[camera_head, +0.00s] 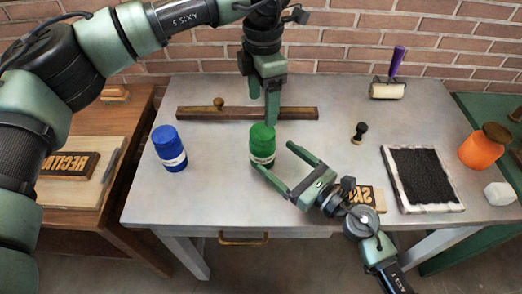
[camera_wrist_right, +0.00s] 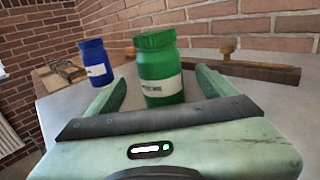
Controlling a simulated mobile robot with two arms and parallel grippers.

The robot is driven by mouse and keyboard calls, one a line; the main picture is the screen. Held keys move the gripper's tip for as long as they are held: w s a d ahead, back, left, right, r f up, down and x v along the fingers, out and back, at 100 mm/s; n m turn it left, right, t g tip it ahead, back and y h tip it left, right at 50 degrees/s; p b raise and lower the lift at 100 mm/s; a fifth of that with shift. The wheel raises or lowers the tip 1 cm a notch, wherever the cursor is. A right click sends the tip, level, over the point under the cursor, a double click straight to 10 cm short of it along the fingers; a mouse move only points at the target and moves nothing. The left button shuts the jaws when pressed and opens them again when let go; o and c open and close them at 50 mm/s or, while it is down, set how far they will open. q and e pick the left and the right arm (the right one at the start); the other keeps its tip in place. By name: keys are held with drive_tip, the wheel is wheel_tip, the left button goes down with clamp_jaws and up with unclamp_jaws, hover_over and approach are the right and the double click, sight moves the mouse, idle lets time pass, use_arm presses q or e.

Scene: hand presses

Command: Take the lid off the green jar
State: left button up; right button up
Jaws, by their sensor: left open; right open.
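The green jar (camera_head: 262,152) stands upright on the grey table, with its green lid (camera_head: 262,132) on and a white label on its side. In the right wrist view the jar (camera_wrist_right: 163,92) and its lid (camera_wrist_right: 155,40) stand ahead between my fingers. My right gripper (camera_head: 272,157) is open, its fingers reaching to either side of the jar, with no clear contact. My left gripper (camera_head: 270,118) points down from above, its tips near the lid's far edge. It is seen edge-on, and whether it touches the lid cannot be told.
A blue jar (camera_head: 169,148) stands to the left. A long wooden bar (camera_head: 200,113) with a knob lies behind. A stamp block (camera_head: 368,196), small stamp (camera_head: 359,132), ink tray (camera_head: 455,207) and roller (camera_head: 387,90) are to the right. An orange jar (camera_head: 482,153) stands far right.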

sight(272, 153)
drive_tip(key=x, duration=0.6)
drive_tip(key=shift+w+a, duration=0.1)
clamp_jaws()
